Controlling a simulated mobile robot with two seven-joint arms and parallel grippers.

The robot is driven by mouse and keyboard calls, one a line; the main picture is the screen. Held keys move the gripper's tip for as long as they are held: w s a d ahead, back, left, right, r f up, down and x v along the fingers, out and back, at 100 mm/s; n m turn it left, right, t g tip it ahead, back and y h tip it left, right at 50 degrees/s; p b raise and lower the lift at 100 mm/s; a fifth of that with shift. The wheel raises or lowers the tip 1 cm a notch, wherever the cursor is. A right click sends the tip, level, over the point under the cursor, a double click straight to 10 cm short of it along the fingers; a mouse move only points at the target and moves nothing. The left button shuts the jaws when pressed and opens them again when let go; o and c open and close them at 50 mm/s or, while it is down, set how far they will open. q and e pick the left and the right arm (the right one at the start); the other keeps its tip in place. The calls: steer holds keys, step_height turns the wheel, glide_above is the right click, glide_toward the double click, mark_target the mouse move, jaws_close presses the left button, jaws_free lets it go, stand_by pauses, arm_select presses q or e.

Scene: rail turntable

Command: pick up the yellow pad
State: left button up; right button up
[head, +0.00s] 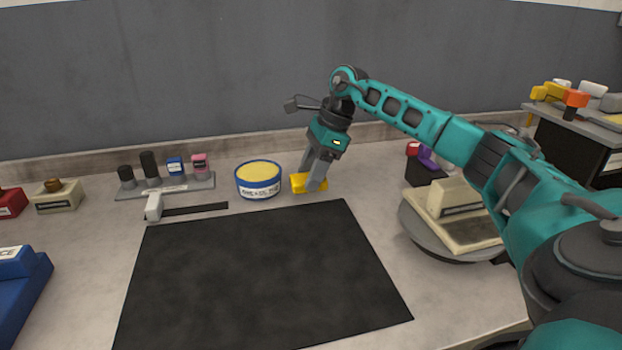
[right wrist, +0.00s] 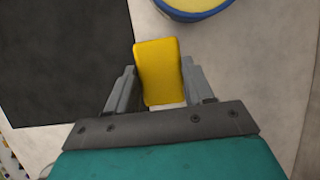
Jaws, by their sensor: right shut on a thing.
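The yellow pad (head: 300,183) is a small yellow block beside the blue-rimmed tub and behind the black mat, in the head view. My right gripper (head: 315,184) reaches down to it and is shut on it. In the right wrist view the pad (right wrist: 158,72) stands out between the two grey fingers of my right gripper (right wrist: 160,88). I cannot tell whether the pad still touches the table. My left gripper is not in view.
A blue tub with yellow contents (head: 258,180) stands close left of the pad. A black mat (head: 260,270) lies clear in front. A round turntable (head: 425,232) bears a cream device (head: 457,200) at right. A grey rack (head: 165,188) and a scraper-like tool (head: 155,206) are at left.

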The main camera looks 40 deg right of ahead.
step_height(320, 180, up, 18)
steer(key=p, duration=0.3)
steer(key=shift+f, duration=0.1)
steer(key=o, duration=0.5)
steer(key=c, duration=0.4)
